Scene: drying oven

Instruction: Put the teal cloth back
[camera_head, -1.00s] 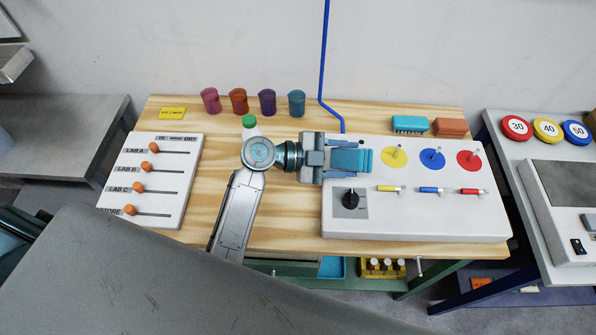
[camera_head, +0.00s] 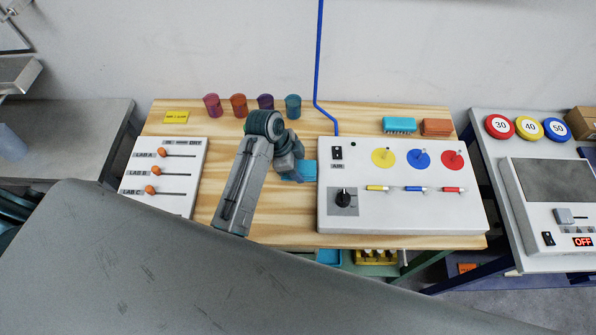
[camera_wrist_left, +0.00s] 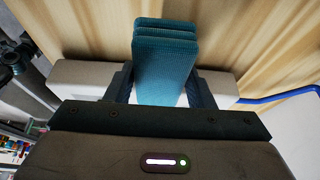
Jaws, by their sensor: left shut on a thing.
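The folded teal cloth (camera_head: 307,171) shows in the head view beside the left edge of the white panel box, above the wooden table. Part of it is hidden behind my left wrist. My left gripper (camera_head: 291,168) points downward there and is shut on the cloth. In the left wrist view the cloth (camera_wrist_left: 165,60) hangs out as several stacked layers between the two fingers of the left gripper (camera_wrist_left: 166,88), with wood grain beyond it. I cannot tell whether the cloth touches the table. My right gripper is not in view.
The white panel box (camera_head: 405,220) with coloured discs and a knob stands right of the cloth. Several coloured cups (camera_head: 239,105) line the back. The slider board (camera_head: 170,205) is at left. A teal brush (camera_head: 399,125) and an orange block (camera_head: 436,127) lie behind the panel.

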